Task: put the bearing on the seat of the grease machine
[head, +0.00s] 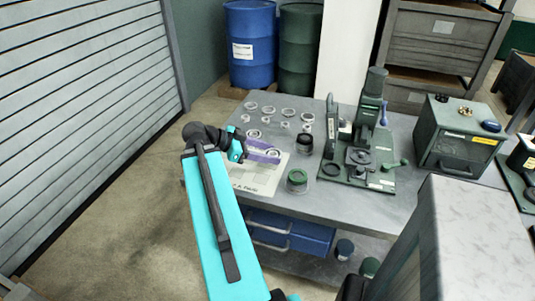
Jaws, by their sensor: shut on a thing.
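My gripper (265,153) has purple fingers and is over the pale mat (247,187) on the left part of the grey table. It is shut on a small silver ring, which looks like the bearing (273,153); the fingers partly hide it. A green bench machine (371,110) with a column and side lever, seemingly the grease machine, stands to the right of my gripper. A round dark seat (360,157) shows low at its front. The seat looks empty. The held ring is well apart from it.
Several silver rings (268,110) lie at the table's back left. A dark jar (304,144) and a green-lidded jar (297,181) stand between my gripper and the machine. A green box with buttons (457,139) is farther right. Blue and green drums (251,42) stand behind.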

